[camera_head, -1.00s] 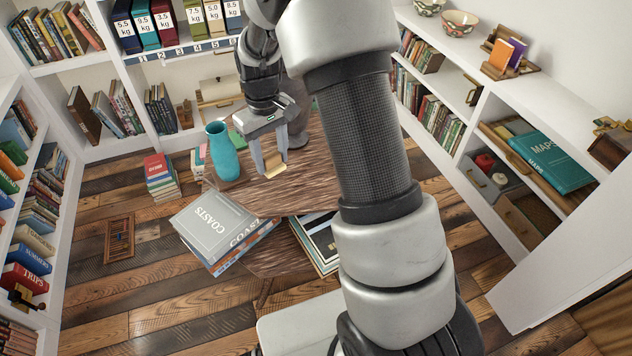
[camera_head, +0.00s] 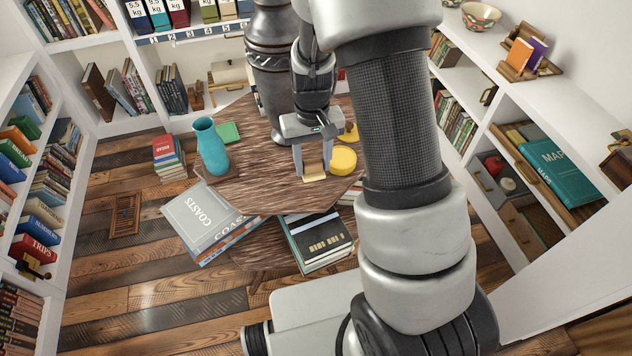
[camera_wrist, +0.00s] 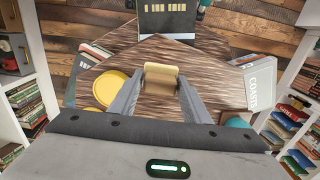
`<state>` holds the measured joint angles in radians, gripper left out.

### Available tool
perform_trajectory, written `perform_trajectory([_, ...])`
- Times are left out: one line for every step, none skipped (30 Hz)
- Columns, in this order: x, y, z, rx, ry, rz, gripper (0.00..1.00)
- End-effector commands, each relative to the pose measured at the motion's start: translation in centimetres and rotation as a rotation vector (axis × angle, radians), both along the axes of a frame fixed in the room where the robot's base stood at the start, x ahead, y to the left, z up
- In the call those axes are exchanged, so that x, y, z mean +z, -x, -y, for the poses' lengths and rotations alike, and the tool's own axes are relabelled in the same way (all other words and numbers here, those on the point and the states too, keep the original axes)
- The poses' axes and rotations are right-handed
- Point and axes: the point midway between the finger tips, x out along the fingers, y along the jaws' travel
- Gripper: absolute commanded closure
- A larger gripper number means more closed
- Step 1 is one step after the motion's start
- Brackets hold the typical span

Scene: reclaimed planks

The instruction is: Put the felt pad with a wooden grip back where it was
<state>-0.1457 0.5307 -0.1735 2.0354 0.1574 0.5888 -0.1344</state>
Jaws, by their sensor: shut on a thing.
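My gripper (camera_head: 313,174) is shut on the felt pad with a wooden grip (camera_head: 314,171), a small tan block with a pale yellowish edge. In the wrist view the pad (camera_wrist: 160,71) sits between the two fingertips. It is over the brown wooden table (camera_head: 255,165), near the table's front right part. I cannot tell whether the pad touches the tabletop. A round yellow thing (camera_head: 343,160) is just right of the gripper; it also shows in the wrist view (camera_wrist: 111,88).
A teal vase (camera_head: 212,150) and a flat green thing (camera_head: 229,132) are on the table's left. A second yellow thing (camera_head: 350,132) is partly hidden by my arm. Below the front edge are a COASTS book (camera_head: 202,218) and a dark book stack (camera_head: 318,240). Shelves surround the table.

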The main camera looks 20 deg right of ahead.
Motion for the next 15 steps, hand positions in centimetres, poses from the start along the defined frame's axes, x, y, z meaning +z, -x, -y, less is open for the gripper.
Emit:
perform_trajectory([-1.2, 0.1, 0.0, 0.000, 0.000, -0.004, 0.78])
perform_trajectory([-1.7, 0.1, 0.0, -0.001, 0.000, -0.003, 0.78])
perform_trajectory([-2.2, 0.1, 0.0, -0.001, 0.000, -0.003, 0.78])
perform_trajectory([-2.5, 0.0, 0.0, -0.001, -0.001, -0.002, 0.78])
perform_trajectory([-2.8, 0.0, 0.0, -0.001, -0.001, -0.001, 0.78])
perform_trajectory([-3.0, 0.0, 0.0, 0.000, 0.000, 0.000, 0.78])
perform_trajectory([-3.2, 0.0, 0.0, 0.000, 0.000, 0.000, 0.78])
perform_trajectory([-3.4, 0.0, 0.0, 0.000, 0.000, 0.000, 0.78])
perform_trajectory([-3.7, 0.0, 0.0, 0.001, 0.000, -0.001, 0.78])
perform_trajectory([-4.0, 0.0, 0.0, 0.001, 0.000, -0.002, 0.78])
perform_trajectory([-4.4, 0.0, 0.0, 0.001, 0.000, -0.002, 0.78])
perform_trajectory([-5.1, 0.0, 0.0, 0.001, 0.000, -0.002, 0.78])
perform_trajectory([-5.5, 0.0, 0.0, 0.000, 0.000, -0.003, 0.78])
perform_trajectory([-6.0, 0.0, 0.0, -0.001, -0.001, -0.003, 0.78])
perform_trajectory([-6.5, 0.0, 0.0, -0.001, 0.000, -0.002, 0.78])
